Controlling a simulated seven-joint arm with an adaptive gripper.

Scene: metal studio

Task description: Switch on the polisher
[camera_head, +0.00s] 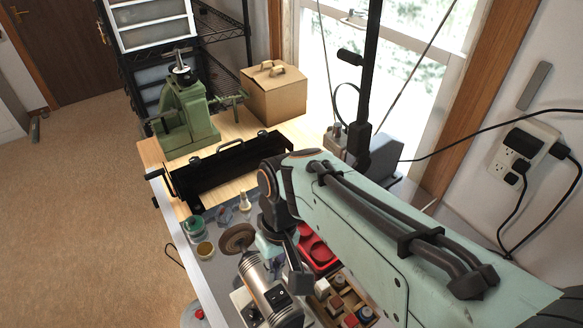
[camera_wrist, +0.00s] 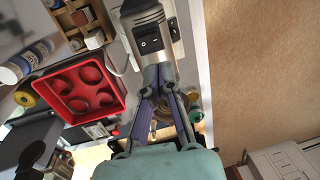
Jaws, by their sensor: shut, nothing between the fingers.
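The polisher (camera_head: 262,283) is a silver motor on a pale base, with a brown buffing wheel (camera_head: 238,238) at its far end. It stands near the bench's left edge in the head view. Its black rocker switch (camera_head: 277,298) sits on a dark panel on the side of the motor. In the wrist view the switch (camera_wrist: 150,41) faces me, at the top centre. My gripper (camera_wrist: 157,76) is shut and empty. Its tips are just below the switch panel in that picture. In the head view my gripper (camera_head: 298,279) is close beside the motor; I cannot tell whether it touches.
A red tray (camera_wrist: 83,92) with round hollows lies beside the polisher. A wooden compartment box (camera_head: 343,296) with small items is to its right. Small jars (camera_head: 205,250) stand by the wheel. A black bending tool (camera_head: 228,172) and green press (camera_head: 184,117) stand farther back.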

